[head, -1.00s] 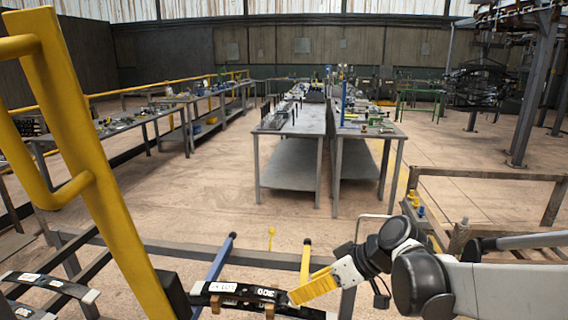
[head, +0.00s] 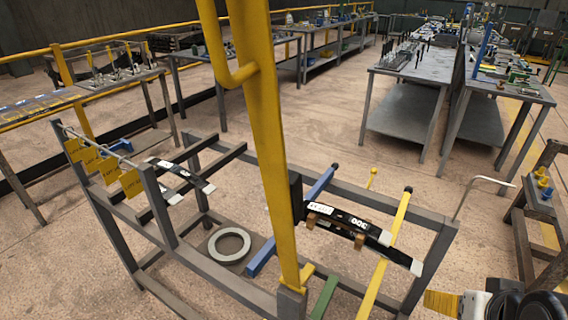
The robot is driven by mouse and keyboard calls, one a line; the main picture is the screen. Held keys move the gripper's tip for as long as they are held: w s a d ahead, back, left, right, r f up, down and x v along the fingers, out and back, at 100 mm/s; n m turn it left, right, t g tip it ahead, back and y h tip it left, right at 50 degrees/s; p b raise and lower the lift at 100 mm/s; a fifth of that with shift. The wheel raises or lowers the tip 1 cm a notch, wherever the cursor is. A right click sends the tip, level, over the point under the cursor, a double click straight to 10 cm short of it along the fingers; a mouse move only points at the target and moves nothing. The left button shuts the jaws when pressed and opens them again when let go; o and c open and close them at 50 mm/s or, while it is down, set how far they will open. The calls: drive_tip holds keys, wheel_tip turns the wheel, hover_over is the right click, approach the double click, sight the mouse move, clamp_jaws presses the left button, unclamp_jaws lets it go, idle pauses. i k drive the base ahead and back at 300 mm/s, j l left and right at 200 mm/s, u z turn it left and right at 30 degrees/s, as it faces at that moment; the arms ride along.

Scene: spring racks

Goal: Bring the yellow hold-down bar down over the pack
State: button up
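A thick yellow bar (head: 262,130) with a bent side handle (head: 232,77) stands nearly upright at the front of a grey rack, its foot on the front rail. I take it as the hold-down bar; it is raised, not lying across the pack. The pack (head: 350,226) is a short stack of dark leaf springs with white labels and brown blocks, to the right of the bar and lying across the rack's arms.
A blue arm (head: 290,222), a slim yellow arm (head: 388,255) and a green arm (head: 325,297) cross the rack. More springs (head: 181,182) lie at left near yellow tags (head: 97,165). A grey ring (head: 229,245) lies low inside the frame. Benches stand behind; floor between is clear.

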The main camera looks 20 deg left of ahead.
sight(250, 20)
drive_tip(key=u, duration=1.5)
